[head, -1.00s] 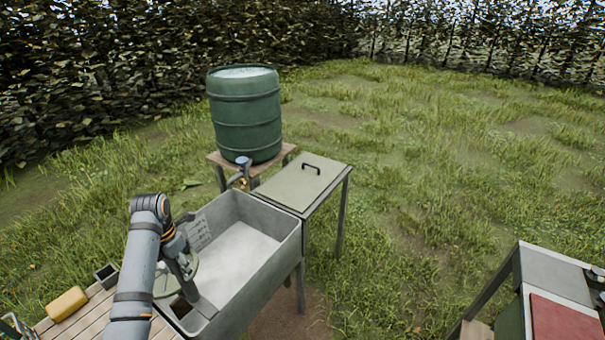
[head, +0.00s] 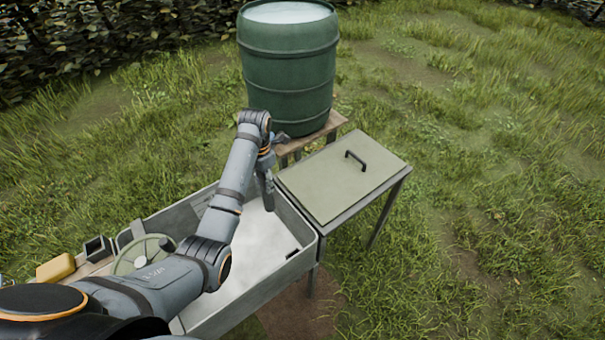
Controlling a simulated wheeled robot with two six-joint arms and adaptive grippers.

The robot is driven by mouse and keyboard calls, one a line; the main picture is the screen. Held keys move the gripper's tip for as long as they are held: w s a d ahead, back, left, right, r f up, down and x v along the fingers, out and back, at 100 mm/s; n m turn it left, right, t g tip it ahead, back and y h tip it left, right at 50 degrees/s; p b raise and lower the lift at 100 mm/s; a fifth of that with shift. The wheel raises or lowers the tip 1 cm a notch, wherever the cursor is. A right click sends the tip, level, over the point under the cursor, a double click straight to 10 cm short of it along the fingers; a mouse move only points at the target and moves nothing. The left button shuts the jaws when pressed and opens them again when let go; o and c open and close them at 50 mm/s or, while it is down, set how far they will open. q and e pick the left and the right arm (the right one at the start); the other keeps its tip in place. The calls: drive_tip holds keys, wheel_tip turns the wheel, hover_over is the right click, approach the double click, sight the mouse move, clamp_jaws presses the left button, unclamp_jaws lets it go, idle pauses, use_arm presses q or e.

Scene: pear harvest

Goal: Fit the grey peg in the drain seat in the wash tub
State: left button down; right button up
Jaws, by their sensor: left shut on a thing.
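The grey wash tub (head: 302,262) stands at the lower middle with a pale, bare-looking floor. My left gripper (head: 268,203) points down over the tub's far right part, near the far wall. It is shut on the grey peg, which is small here and hard to tell apart from the grey fingers. I cannot make out the drain seat; my left arm covers much of the tub's middle. My right gripper is not in view.
A green barrel (head: 288,70) with a tap stands on a wooden stand behind the tub. A lidded table (head: 335,185) adjoins the tub's right side. A pale green wheel (head: 128,262), a yellow block (head: 56,267) and a small dark box (head: 97,249) lie at left.

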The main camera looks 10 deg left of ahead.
use_arm(q)
drive_tip(key=s+d+r+m+p, duration=0.4)
drive_tip(key=s+d+p, duration=0.3)
drive_tip(key=d, duration=0.4)
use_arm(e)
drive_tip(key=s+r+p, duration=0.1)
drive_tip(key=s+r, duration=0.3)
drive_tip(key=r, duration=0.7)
use_arm(q)
wheel_tip(320, 180, down, 25)
drive_tip(key=w+b, duration=0.1)
drive_tip(key=b, duration=1.2)
drive_tip(key=shift+w+a, duration=0.15)
drive_tip(key=shift+a, duration=0.25)
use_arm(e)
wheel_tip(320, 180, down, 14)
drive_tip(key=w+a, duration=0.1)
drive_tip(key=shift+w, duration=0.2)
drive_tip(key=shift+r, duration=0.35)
use_arm(q)
drive_tip(key=shift+p, duration=0.35)
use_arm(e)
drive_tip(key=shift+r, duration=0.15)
use_arm(q)
drive_tip(key=shift+f, duration=0.3)
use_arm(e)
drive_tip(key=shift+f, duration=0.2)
